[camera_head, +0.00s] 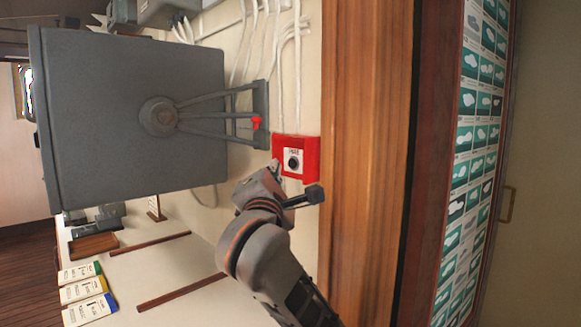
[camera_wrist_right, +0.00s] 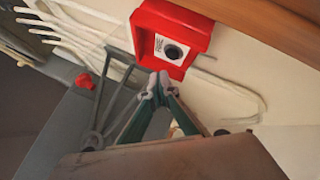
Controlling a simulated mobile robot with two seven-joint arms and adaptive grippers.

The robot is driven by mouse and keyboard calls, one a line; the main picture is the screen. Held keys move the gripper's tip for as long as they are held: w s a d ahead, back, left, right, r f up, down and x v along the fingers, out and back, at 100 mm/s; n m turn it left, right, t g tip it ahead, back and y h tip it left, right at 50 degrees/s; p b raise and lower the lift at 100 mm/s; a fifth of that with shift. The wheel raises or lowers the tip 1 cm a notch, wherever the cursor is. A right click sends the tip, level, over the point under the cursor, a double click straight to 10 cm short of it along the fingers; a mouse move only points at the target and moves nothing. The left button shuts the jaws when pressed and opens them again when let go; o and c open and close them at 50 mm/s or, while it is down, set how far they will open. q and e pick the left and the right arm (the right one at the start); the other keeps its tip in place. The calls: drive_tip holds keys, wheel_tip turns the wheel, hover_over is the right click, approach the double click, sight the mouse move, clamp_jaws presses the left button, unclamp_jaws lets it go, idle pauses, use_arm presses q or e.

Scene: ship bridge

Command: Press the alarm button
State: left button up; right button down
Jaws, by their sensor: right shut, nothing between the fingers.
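The alarm button is a round black button (camera_head: 293,162) on a white plate in a red box (camera_head: 311,157) fixed to the wall. In the right wrist view the black button (camera_wrist_right: 172,52) sits in the red box (camera_wrist_right: 190,23), just beyond the fingertips. My right gripper (camera_head: 276,170) is shut and empty, its tips at the lower left of the red box. In the wrist view the shut right gripper (camera_wrist_right: 158,80) points at the box, a little below the button. I cannot tell whether the tips touch the box. My left gripper is not in view.
A large grey cabinet (camera_head: 120,110) with a strut bracket and a red knob (camera_head: 256,123) stands left of the box. White cables (camera_head: 290,60) run along the wall. A wooden post (camera_head: 365,130) is on the right. Binders (camera_head: 90,308) lie at lower left.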

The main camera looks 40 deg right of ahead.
sight(292, 164)
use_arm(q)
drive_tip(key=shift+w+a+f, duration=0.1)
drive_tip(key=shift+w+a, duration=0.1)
use_arm(e)
drive_tip(key=shift+d, duration=0.8)
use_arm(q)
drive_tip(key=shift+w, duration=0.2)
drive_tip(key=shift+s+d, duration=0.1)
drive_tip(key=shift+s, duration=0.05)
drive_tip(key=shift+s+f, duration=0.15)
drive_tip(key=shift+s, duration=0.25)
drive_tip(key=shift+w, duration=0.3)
use_arm(e)
drive_tip(key=shift+w, duration=0.1)
use_arm(q)
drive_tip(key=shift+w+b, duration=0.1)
drive_tip(key=shift+b, duration=0.25)
use_arm(e)
drive_tip(key=shift+d, duration=0.4)
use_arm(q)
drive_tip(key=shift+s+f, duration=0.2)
